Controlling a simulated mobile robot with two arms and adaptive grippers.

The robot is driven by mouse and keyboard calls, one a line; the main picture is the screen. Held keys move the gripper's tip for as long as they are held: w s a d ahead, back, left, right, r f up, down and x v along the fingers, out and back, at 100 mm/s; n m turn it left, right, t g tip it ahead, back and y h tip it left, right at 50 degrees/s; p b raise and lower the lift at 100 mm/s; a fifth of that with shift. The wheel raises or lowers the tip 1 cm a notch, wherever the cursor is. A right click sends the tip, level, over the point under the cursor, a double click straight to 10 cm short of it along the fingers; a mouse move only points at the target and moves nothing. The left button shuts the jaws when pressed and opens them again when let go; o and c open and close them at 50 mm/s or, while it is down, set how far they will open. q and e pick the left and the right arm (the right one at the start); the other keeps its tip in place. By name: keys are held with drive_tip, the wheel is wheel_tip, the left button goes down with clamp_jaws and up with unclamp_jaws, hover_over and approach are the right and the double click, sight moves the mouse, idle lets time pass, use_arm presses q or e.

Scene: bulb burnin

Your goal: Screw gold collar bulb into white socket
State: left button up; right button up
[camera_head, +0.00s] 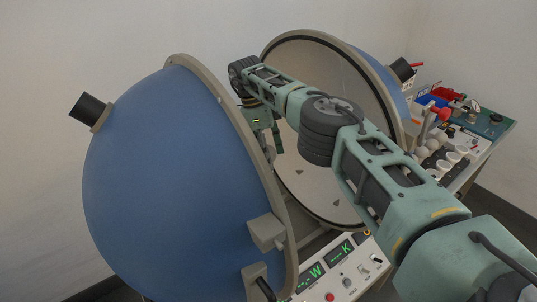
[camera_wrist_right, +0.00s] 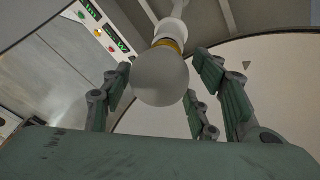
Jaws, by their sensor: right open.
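The bulb (camera_wrist_right: 160,78), a frosted white globe with a gold collar (camera_wrist_right: 168,46), is in the right wrist view. Its collar end points at the white socket (camera_wrist_right: 171,26) on a pale post; collar and socket line up and appear to meet. How deep the collar sits cannot be told. My right gripper (camera_wrist_right: 175,88) is open, its green-padded fingers spread around the globe; contact is unclear. In the head view my right gripper (camera_head: 274,138) reaches between the two sphere halves, and the bulb and socket are hidden there. My left gripper is not in view.
A blue hemisphere (camera_head: 160,185) stands open at left, close to my right gripper. The other half (camera_head: 340,90) is behind my right arm. A control panel (camera_head: 338,275) with green displays is below. A cart (camera_head: 498,130) at right holds bins, bulbs and cups.

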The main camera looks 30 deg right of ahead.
drive_tip(key=shift+a, duration=0.15)
drive_tip(key=shift+r+n+p, duration=0.2)
drive_tip(key=shift+n+p, duration=0.4)
drive_tip(key=n+p, duration=0.1)
drive_tip(key=n, duration=0.1)
drive_tip(key=shift+a+n+t+h, duration=0.1)
drive_tip(key=shift+n+t+h, duration=0.3)
drive_tip(key=n+p, duration=0.1)
drive_tip(key=n, duration=0.2)
drive_tip(key=shift+w+f+t+h, duration=0.1)
drive_tip(key=shift+t+h, duration=0.2)
drive_tip(key=n+t, duration=0.1)
drive_tip(key=n, duration=0.3)
drive_tip(key=shift+a+p, duration=0.1)
drive_tip(key=shift+p, duration=0.25)
drive_tip(key=n, duration=0.2)
drive_tip(key=n+t, duration=0.1)
drive_tip(key=n, duration=0.2)
drive_tip(key=shift+w+a+f+t, duration=0.1)
drive_tip(key=shift+w+t, duration=0.1)
drive_tip(key=shift+t, duration=0.1)
drive_tip(key=n, duration=0.3)
drive_tip(key=shift+n+t, duration=0.3)
drive_tip(key=shift+t, duration=0.1)
drive_tip(key=n, duration=0.1)
drive_tip(key=n+y, duration=0.1)
drive_tip(key=n, duration=0.1)
drive_tip(key=shift+w+a+t, duration=0.15)
drive_tip(key=shift+w+t, duration=0.05)
drive_tip(key=shift+t, duration=0.1)
